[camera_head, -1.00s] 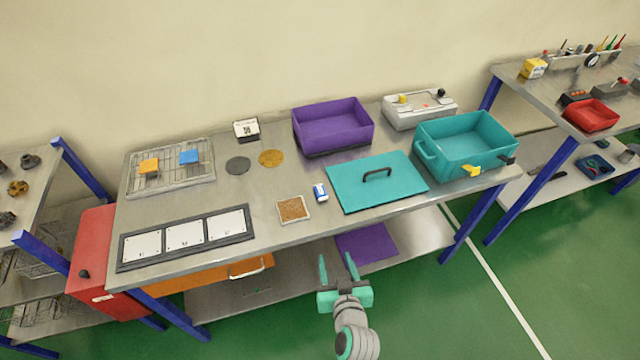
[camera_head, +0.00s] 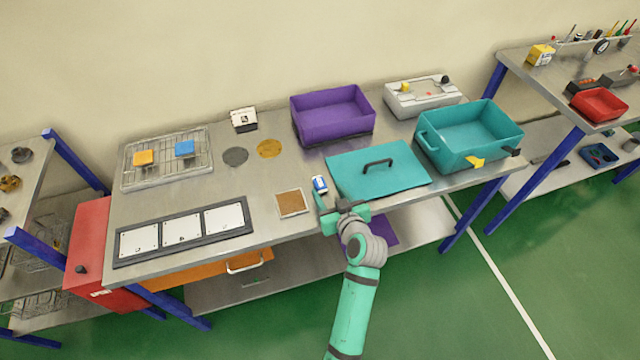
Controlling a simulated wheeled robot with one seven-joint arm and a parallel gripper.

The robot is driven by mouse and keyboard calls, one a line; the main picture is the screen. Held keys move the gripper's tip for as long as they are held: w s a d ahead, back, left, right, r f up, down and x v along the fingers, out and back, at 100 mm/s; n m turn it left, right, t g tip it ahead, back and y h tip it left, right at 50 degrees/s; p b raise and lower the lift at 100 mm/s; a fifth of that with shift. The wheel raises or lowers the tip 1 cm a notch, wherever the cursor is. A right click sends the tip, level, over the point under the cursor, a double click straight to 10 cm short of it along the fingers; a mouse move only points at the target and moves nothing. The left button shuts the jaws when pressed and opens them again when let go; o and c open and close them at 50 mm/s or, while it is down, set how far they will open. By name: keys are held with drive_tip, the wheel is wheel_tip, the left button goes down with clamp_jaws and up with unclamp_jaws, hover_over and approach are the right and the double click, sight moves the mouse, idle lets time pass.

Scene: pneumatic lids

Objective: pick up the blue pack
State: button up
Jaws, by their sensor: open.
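A flat blue pack (camera_head: 185,148) lies on the wire rack (camera_head: 140,181) at the back left of the bench, right of an orange pack (camera_head: 145,157). My gripper (camera_head: 333,204) is open at the bench's front edge, far to the right of the rack. A small blue-and-white block (camera_head: 320,183) lies on the bench just beyond my gripper's left finger. I cannot tell whether the finger touches it. Nothing shows between the fingers, though part of the gripper is hidden by its own wrist.
A teal lid (camera_head: 345,185) with a dark handle lies right of my gripper. A teal bin (camera_head: 470,160) and a purple bin (camera_head: 332,135) stand behind. A cork-coloured square (camera_head: 291,203) and a framed row of white plates (camera_head: 182,232) lie to the left.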

sight(321, 185)
drive_tip(key=shift+x, duration=2.65)
drive_tip(key=shift+s+a+f, duration=0.1)
drive_tip(key=shift+a+f, duration=0.05)
drive_tip(key=shift+a, duration=0.05)
drive_tip(key=shift+c, duration=0.2)
drive_tip(key=c, duration=1.1)
drive_tip(key=shift+o, duration=0.2)
